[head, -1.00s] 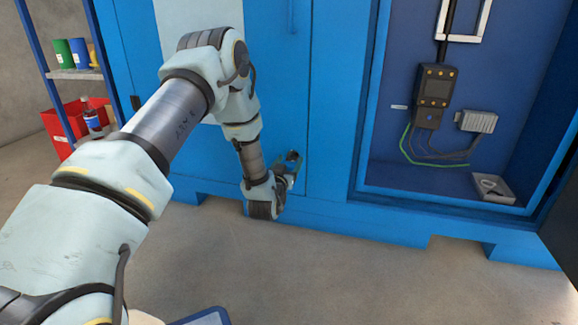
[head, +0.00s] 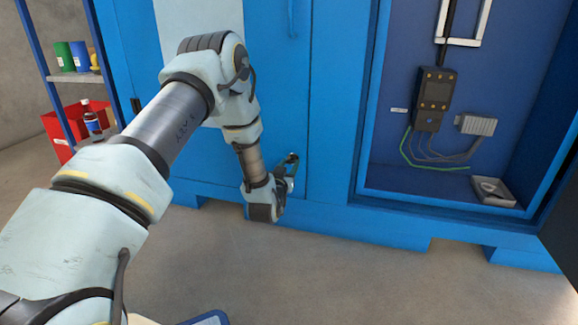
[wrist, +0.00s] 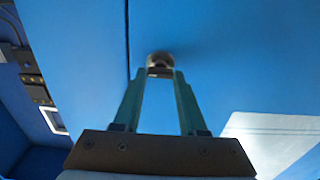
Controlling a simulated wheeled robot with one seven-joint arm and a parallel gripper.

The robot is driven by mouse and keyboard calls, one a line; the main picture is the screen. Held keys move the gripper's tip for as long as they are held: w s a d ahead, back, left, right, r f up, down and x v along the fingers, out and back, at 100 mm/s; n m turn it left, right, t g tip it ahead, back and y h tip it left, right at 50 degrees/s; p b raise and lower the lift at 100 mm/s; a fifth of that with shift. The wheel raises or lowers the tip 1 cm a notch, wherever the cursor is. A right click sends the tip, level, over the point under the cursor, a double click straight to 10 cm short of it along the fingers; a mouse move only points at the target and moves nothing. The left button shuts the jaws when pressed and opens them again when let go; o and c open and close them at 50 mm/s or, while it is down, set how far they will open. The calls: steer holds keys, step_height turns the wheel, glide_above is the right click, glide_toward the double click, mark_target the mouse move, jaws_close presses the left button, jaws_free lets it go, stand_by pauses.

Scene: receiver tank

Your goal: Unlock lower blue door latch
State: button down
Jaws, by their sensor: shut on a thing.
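The lower latch (wrist: 159,60) is a small grey knob-like piece on the blue door (wrist: 210,60), close to the door's vertical seam in the wrist view. My gripper (wrist: 161,74) has its two green fingers closed on the latch, one on each side. In the head view my gripper (head: 290,172) is low on the blue door (head: 270,110), and the latch (head: 293,158) shows only partly beside the fingers. My wrist hides part of this area, and I cannot tell the latch's exact angle.
An open cabinet bay (head: 390,160) to the right holds a black control box (head: 433,98), cables and a small tray (head: 493,191). A shelf with cups (head: 72,57) and a red bin (head: 62,130) stands at left.

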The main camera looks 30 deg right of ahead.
steer(key=shift+n, duration=0.4)
steer(key=n+p, duration=0.1)
steer(key=n, duration=0.2)
steer(key=shift+w+a+p, duration=0.1)
steer(key=shift+p, duration=0.2)
steer(key=n+p, duration=0.2)
steer(key=n, duration=0.3)
steer(key=n+p, duration=0.1)
steer(key=n, duration=0.3)
steer(key=shift+a+f+n, duration=0.1)
steer(key=shift+n, duration=0.3)
steer(key=n, duration=0.4)
steer(key=shift+f+p, duration=0.1)
steer(key=shift+p, duration=0.3)
steer(key=shift+n, duration=0.3)
steer(key=shift+c, duration=2.3)
jaws_free()
